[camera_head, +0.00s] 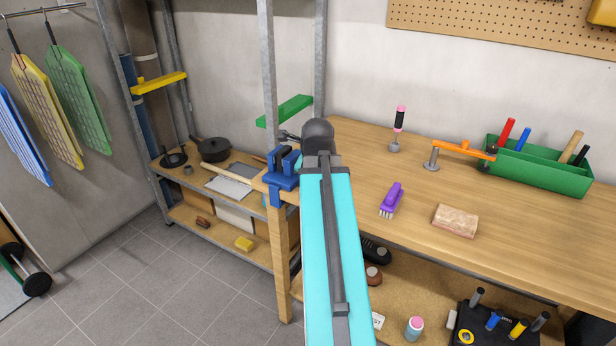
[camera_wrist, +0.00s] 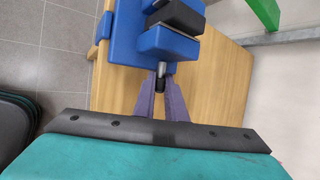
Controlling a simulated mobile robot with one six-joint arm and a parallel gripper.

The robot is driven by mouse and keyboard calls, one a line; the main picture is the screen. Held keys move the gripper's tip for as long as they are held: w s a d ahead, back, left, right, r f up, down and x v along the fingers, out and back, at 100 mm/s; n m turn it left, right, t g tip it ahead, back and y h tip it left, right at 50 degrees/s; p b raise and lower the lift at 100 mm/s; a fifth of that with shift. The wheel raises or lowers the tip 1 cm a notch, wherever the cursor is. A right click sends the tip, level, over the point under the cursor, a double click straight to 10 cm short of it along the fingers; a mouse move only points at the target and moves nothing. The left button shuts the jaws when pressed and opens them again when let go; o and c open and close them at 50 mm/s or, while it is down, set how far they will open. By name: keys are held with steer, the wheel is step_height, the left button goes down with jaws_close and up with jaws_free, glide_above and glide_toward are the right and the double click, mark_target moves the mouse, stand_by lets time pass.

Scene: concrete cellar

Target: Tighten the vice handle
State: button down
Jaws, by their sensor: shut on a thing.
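The blue vice (camera_head: 282,185) is mounted at the left end of the wooden workbench (camera_head: 350,150). In the wrist view, the vice (camera_wrist: 168,45) fills the top middle, with a black block between its blue parts. A small dark piece of the vice handle (camera_wrist: 160,70) sticks out from its near side. My gripper (camera_wrist: 161,76) has its two purple fingers closed on this piece, just in front of the vice. The rest of the handle is hidden. In the head view my turquoise arm hides the gripper and part of the vice.
On the bench are a purple brush (camera_head: 391,199), a brick-like block (camera_head: 455,221), an orange-armed clamp (camera_head: 460,149) and a green tool box (camera_head: 540,170). A metal shelf post (camera_head: 268,70) rises close behind the vice. Open tiled floor (camera_head: 130,280) lies to the left.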

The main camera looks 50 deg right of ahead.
steer(key=shift+a+f+t+h+b, duration=0.35)
steer(key=shift+h+b, duration=0.45)
steer(key=shift+b, duration=4.6)
steer(key=h+b, duration=0.1)
steer(key=b, duration=0.4)
steer(key=shift+f+n+b, duration=0.1)
steer(key=shift+n+b, duration=0.3)
steer(key=h+b, duration=0.1)
steer(key=b, duration=0.2)
steer(key=t+h+b, duration=0.1)
steer(key=b, duration=0.1)
steer(key=shift+s+a+f+n+h+b, duration=0.1)
steer(key=shift+a+f+n+h+b, duration=0.1)
steer(key=shift+f+n+h+b, duration=0.15)
steer(key=t+h+b, duration=0.1)
steer(key=b, duration=0.2)
steer(key=shift+f+b, duration=0.15)
steer(key=shift+b, duration=0.15)
steer(key=shift+n+h+b, duration=0.25)
steer(key=shift+h+b, duration=0.1)
steer(key=shift+b, duration=0.6)
steer(key=t+h+b, duration=0.1)
steer(key=b, duration=0.4)
steer(key=shift+a+n, duration=0.1)
steer(key=shift+n, duration=0.2)
steer(key=shift+h, duration=0.3)
steer(key=c, duration=1.8)
jaws_free()
